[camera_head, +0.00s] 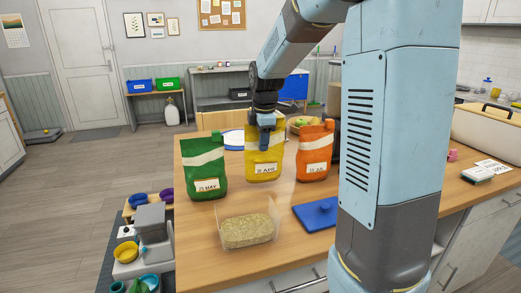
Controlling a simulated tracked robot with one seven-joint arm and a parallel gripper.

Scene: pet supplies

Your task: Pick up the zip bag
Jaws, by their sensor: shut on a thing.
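A yellow bag (264,158) with a white band and a label reading APR stands upright on the wooden counter (290,200), between two similar bags. A green bag (204,170) labelled MAY is to its left, and an orange bag (314,153) is to its right. My gripper (266,137) points down at the top of the yellow bag and is shut on its upper edge. The gripper hides part of the bag's top. I cannot tell whether the bag's base is clear of the counter.
In front of the bags are a clear tub (248,228) of dry feed and a blue lid (318,213). A fruit bowl (302,124) and a blue and white item (233,140) are behind. A large beige container (492,130) stands at the right.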

